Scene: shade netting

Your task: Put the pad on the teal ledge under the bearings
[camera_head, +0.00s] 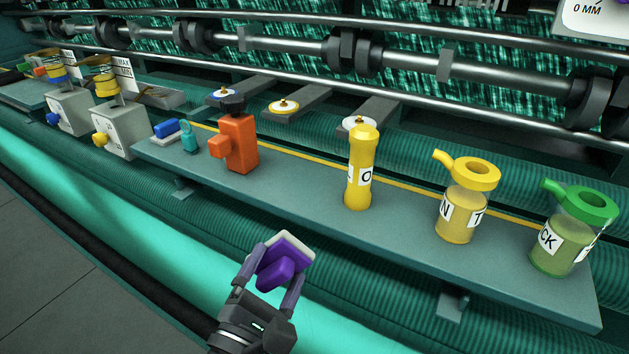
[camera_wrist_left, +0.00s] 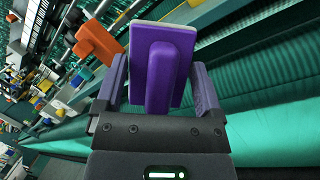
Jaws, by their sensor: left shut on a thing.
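The purple pad (camera_head: 281,264) has a raised purple grip and a pale backing. My left gripper (camera_head: 274,279) is shut on it, with a finger on either side. In the left wrist view the pad (camera_wrist_left: 172,62) fills the space between the purple fingers. The pad is in the air, in front of the teal ledge (camera_head: 300,203) in the head view and apart from it as far as I can tell. The ledge is a long flat shelf below the shaft with its dark bearings (camera_head: 352,50). My right gripper is not in view.
An orange tool (camera_head: 238,143), a yellow bottle (camera_head: 361,170), a yellow-topped jar (camera_head: 462,205) and a green-topped jar (camera_head: 567,235) stand on the ledge. A small blue block (camera_head: 165,128) and a teal piece (camera_head: 188,137) sit at its left end. Bare surface lies between the orange tool and yellow bottle.

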